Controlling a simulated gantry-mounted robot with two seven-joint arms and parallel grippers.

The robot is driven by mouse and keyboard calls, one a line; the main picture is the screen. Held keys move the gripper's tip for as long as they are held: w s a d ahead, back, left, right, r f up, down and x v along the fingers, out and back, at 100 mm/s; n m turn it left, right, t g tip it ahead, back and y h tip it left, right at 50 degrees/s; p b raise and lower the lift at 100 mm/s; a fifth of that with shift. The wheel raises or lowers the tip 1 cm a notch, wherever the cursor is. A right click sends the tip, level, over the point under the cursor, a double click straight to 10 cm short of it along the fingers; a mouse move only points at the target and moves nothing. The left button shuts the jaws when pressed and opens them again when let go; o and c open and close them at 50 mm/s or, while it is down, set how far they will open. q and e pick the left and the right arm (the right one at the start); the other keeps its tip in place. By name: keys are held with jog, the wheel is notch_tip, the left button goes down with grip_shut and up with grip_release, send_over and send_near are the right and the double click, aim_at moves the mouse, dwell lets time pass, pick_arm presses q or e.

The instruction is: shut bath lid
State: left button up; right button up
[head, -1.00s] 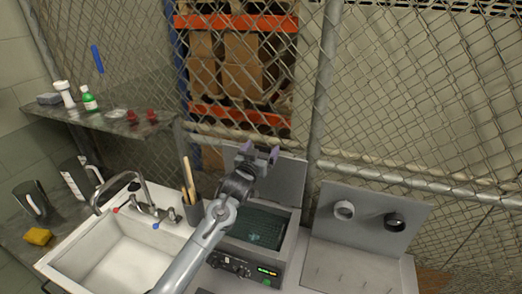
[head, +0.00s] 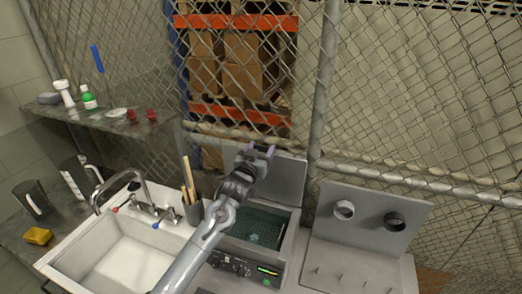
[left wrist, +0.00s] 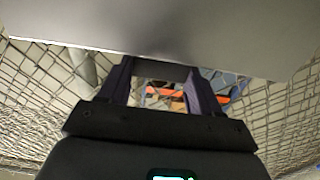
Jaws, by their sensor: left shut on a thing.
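The bath lid (head: 287,180) is a grey panel standing raised at the back of the bath (head: 289,240). The bath is an open grey box with a dark green interior and a lit control panel on its front. My left gripper (head: 261,149) is at the lid's upper edge, and my left arm passes in front of the bath. In the left wrist view, the purple fingers (left wrist: 160,88) are on either side of a dark bar at the edge of the grey lid (left wrist: 160,28). My left gripper is shut on this bar, the lid handle (left wrist: 160,70). My right gripper is out of view.
A white sink (head: 125,252) with a tap and a cup of wooden-handled tools (head: 193,211) stand to the left. A second grey unit with a raised panel (head: 367,222) stands to the right. A wire fence (head: 420,110) rises behind.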

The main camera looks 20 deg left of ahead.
pick_arm(q)
jog(key=s+f+t+b, duration=0.4)
jog(key=s+b, duration=0.4)
jog(key=s, duration=0.3)
jog(key=shift+s+a+f+t, duration=0.15)
jog(key=shift+s+a+t, duration=0.2)
jog(key=shift+t, duration=0.45)
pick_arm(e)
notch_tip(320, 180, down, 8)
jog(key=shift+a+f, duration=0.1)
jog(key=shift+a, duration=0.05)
pick_arm(q)
jog(key=shift+v, duration=0.8)
jog(key=shift+a+f, duration=0.1)
jog(key=shift+f, duration=0.1)
jog(key=o, duration=1.5)
jog(key=shift+s, duration=0.1)
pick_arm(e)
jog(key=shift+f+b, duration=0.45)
pick_arm(q)
jog(key=shift+v, duration=5.3)
jog(key=shift+s+a, duration=0.1)
jog(key=shift+a, duration=0.05)
